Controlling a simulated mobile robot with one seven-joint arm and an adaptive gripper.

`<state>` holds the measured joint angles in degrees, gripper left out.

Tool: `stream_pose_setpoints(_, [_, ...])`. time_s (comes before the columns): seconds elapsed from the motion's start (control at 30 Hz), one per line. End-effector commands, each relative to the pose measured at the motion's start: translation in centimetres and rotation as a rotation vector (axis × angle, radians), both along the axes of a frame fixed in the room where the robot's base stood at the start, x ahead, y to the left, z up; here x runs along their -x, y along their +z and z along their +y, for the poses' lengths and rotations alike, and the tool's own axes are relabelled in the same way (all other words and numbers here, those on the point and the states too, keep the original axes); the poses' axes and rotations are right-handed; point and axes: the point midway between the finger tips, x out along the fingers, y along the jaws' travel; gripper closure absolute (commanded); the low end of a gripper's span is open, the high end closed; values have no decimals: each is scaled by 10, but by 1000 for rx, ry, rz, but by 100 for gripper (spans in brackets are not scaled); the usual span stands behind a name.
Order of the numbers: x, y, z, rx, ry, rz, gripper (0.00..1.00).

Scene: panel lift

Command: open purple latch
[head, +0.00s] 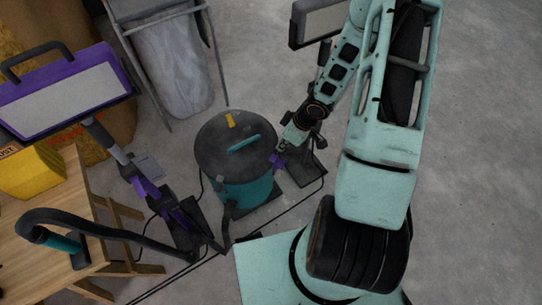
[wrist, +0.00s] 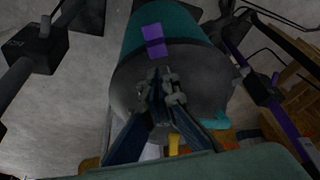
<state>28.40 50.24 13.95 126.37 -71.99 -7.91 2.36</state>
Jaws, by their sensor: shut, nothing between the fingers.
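A round vacuum bucket with a teal body (head: 246,190) and a dark grey lid (head: 222,140) stands on the floor at the middle of the head view. The purple latch (head: 277,160) is on its right side at the lid's rim. In the wrist view the purple latch (wrist: 153,40) lies across the teal wall near the dark rim. My gripper (head: 282,148) is beside the latch at the lid's edge. In the wrist view my gripper (wrist: 160,88) is shut and empty, its tips in front of the dark lid, just below the latch. Contact cannot be told.
The lid carries a teal handle (head: 244,143) and a yellow piece (head: 229,120). A purple-framed work light (head: 66,92) on a stand and a wooden table (head: 58,205) with a black hose stand left. Cables cross the floor. Open floor lies right of my arm.

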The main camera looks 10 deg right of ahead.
Motion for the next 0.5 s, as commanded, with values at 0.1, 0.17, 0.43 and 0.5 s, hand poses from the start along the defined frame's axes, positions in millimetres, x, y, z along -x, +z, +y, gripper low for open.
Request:
stream_pose_setpoints(0.1, [0,-1,0,1,1,0,100])
stream_pose_setpoints(0.17, [-1,-4,1,1,2,0,100])
stream_pose_setpoints(0.43, [-7,-39,9,2,4,0,100])
stream_pose_setpoints(0.5, [-10,-51,12,3,4,1,100])
